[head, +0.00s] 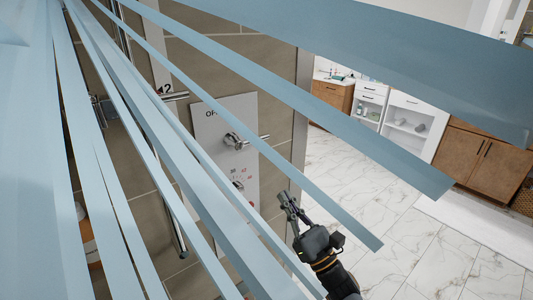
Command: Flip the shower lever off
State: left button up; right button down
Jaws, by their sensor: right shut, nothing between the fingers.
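The shower lever (238,141) is a chrome handle on a pale control plate (213,122) fixed to the tiled wall, left of the middle in the head view. Its thin bar points right. Part of the plate and its markings is hidden behind pale blue strips. My right gripper (286,200) is in the lower middle, below and right of the lever and apart from it. Its fingers are shut with nothing between them. My left gripper is not in view.
Pale blue strips (300,82) fan across the view in front of the wall. A chrome riser pipe (178,215) runs beside the plate. White marble floor (400,235) lies open at right. Wooden cabinets (482,160) and a white cabinet (408,125) stand at the back.

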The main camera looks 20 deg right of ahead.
jog(key=s+r+p+x, duration=0.1)
jog(key=r+p+x, duration=0.1)
jog(key=p+x, duration=0.7)
jog(key=x, duration=0.3)
jog(key=shift+d+r, duration=0.15)
jog(key=shift+d, duration=0.05)
jog(key=shift+s, duration=0.1)
jog(key=shift+d+r+n+y, duration=0.2)
jog(key=shift+n+y, duration=0.2)
jog(key=shift+n, duration=0.3)
